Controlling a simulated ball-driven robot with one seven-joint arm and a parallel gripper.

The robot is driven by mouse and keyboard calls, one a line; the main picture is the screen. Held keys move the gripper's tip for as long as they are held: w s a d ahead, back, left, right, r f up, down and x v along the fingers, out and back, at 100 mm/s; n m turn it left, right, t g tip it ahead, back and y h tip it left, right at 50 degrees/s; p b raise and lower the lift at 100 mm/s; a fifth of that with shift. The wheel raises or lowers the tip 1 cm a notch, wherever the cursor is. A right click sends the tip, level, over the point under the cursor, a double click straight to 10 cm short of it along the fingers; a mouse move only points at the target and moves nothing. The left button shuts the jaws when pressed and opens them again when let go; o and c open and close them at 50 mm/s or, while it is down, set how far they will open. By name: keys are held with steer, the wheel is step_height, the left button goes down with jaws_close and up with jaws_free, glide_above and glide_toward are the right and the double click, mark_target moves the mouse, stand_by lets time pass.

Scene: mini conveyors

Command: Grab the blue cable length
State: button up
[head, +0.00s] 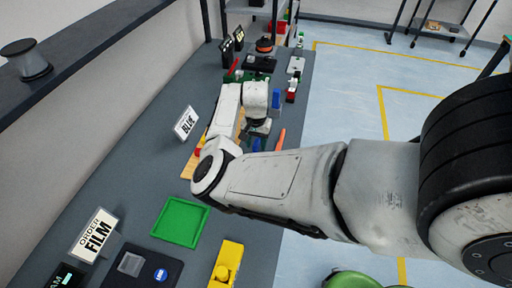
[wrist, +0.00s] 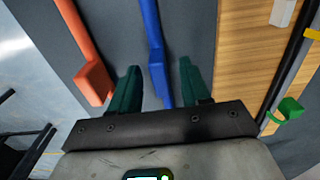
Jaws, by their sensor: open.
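The blue cable length (wrist: 154,50) lies on the grey bench top in the wrist view. It runs from the top edge down between the fingers of my gripper (wrist: 160,88), with a thicker blue end near the palm. My gripper is open, with one dark green finger on each side of the cable. Both fingers look apart from it. In the head view my arm reaches over the bench, and my wrist and arm hide most of the cable.
An orange length (wrist: 92,75) lies left of the gripper. A wooden board (wrist: 240,60) and a black cable with a green clip (wrist: 288,109) are on the right. In the head view a green tray (head: 181,222) and a yellow block (head: 226,265) sit nearer on the bench.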

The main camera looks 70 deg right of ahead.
steer(key=shift+f, duration=0.25)
steer(key=shift+c, duration=0.5)
jaws_close()
steer(key=shift+r, duration=0.1)
